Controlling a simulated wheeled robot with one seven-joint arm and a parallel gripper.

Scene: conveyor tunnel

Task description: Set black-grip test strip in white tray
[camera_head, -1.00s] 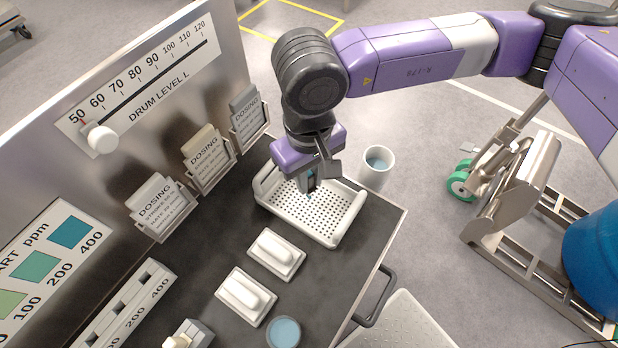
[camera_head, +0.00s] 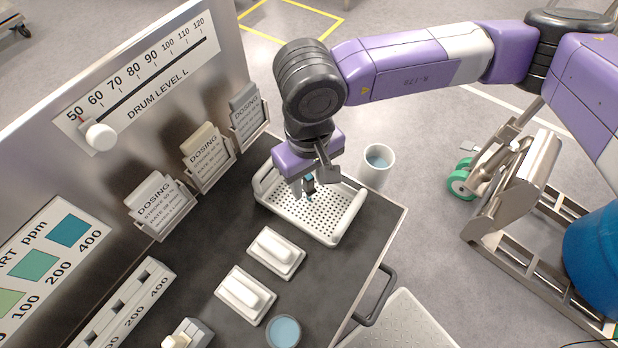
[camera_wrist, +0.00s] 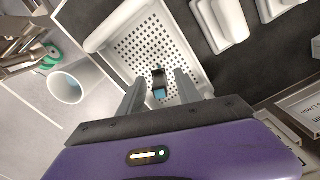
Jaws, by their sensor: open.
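The test strip (camera_head: 309,186) has a black grip and a teal end. It is within the outline of the white perforated tray (camera_head: 334,234), over its hole-dotted floor. In the wrist view the strip (camera_wrist: 159,82) shows between my fingertips, with the tray (camera_wrist: 112,30) behind it. I cannot tell whether it stands or leans there. My gripper (camera_wrist: 159,88) is open, with a finger on either side of the strip and gaps between. In the head view my wrist hangs over the tray's back part and hides some of it.
A white cup (camera_head: 376,166) stands just right of the tray. Two white blocks (camera_head: 276,252) (camera_head: 245,294) and a blue-topped cup (camera_head: 284,331) are in front. Dosing card holders (camera_head: 206,157) line the upright panel at left. Dark bench top is bare between them.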

